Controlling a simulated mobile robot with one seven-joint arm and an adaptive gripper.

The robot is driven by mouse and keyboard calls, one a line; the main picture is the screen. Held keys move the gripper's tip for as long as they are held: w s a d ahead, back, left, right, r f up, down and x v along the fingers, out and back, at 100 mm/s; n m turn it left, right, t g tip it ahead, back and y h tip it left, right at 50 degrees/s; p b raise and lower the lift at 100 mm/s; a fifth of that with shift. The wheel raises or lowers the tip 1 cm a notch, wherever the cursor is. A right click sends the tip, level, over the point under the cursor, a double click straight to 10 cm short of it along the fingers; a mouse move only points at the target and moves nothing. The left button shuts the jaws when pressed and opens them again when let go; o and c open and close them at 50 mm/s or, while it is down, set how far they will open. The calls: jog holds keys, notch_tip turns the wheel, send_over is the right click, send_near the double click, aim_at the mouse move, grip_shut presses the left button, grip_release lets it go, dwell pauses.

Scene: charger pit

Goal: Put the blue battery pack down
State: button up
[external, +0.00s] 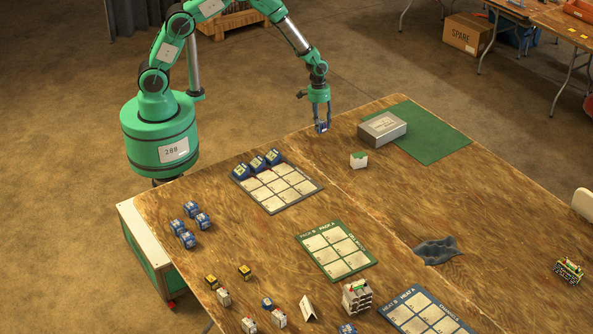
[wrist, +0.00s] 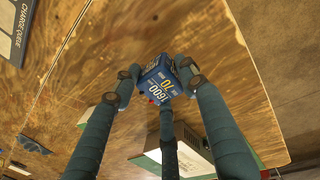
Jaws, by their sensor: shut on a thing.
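My gripper (external: 321,122) is shut on a blue battery pack (external: 323,128) near the table's far edge, left of the silver box. In the wrist view, the fingers of my gripper (wrist: 160,80) close around the blue pack (wrist: 158,82), which has white and yellow print with "1600" and "70". I cannot tell whether the pack touches the table. Several other blue packs (external: 189,223) stand at the table's left, and 3 more (external: 257,163) sit along the back row of a grey grid board (external: 278,207).
A silver box (external: 383,126) stands partly on a green mat (external: 440,140), with a small white and green box (external: 358,160) before it. A green-edged grid board (external: 336,274), a blue-edged one (external: 395,310) and a dark cloth (external: 436,250) lie nearer. Bare wood surrounds the gripper.

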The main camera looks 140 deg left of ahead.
jog(key=w+a, duration=0.1)
jog(key=a, duration=0.2)
jog(key=w+a+b, duration=0.1)
jog(key=w+a, duration=0.1)
jog(key=a, duration=0.1)
jog(key=w+a+f, duration=0.1)
jog(key=w+a, duration=0.1)
jog(key=a, duration=0.1)
jog(key=shift+w+a, duration=0.15)
jog(key=shift+a, duration=0.2)
jog(key=shift+f, duration=0.1)
jog(key=shift+f+b, duration=0.65)
jog(key=shift+f, duration=1)
jog(key=shift+f, duration=0.1)
jog(key=o, duration=1.4)
jog(key=shift+c, duration=0.2)
